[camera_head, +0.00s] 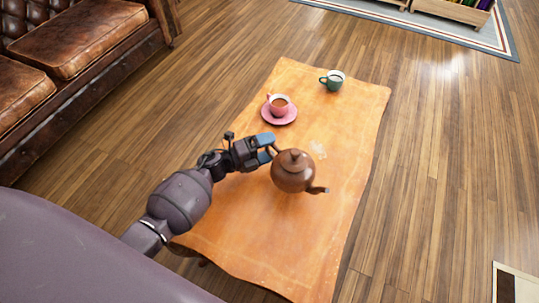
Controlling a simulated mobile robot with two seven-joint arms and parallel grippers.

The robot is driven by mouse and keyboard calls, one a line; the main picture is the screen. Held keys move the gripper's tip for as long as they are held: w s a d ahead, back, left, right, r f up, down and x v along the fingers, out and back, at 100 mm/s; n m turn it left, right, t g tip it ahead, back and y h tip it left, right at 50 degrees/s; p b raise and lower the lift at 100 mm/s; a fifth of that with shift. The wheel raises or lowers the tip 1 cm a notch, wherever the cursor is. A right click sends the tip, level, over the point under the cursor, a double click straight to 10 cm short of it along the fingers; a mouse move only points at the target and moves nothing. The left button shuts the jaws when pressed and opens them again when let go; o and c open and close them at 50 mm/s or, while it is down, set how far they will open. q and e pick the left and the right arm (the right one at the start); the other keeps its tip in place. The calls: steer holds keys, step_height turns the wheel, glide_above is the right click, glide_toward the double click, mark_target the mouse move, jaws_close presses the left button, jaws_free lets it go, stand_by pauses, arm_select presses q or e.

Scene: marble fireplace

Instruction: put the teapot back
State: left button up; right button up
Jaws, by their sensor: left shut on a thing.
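A brown teapot (293,172) is over the middle of the orange wooden table (330,225), upright, with its spout pointing to the lower right. My left gripper (268,147) comes in from the left and is shut on the upper left side of the teapot, where the handle is mostly hidden. I cannot tell whether the teapot's bottom touches the table. My right gripper is not in view.
A pink cup (279,104) stands on a pink saucer (266,117) beyond the teapot. A dark green cup (333,81) stands near the table's far end. A brown leather sofa (80,40) is at the upper left. The table is clear right of the teapot.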

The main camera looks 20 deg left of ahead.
mark_target(268, 154)
arm_select(q)
steer(key=shift+w+f, duration=0.1)
step_height(268, 154, down, 4)
steer(key=shift+r+b, duration=0.25)
steer(key=shift+b, duration=0.55)
steer(key=shift+f, duration=0.25)
steer(key=shift+r, duration=0.15)
steer(key=o, duration=1.5)
steer(key=shift+f, duration=0.25)
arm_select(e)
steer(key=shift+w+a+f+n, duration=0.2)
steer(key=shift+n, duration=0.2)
arm_select(q)
steer(key=shift+o, duration=0.2)
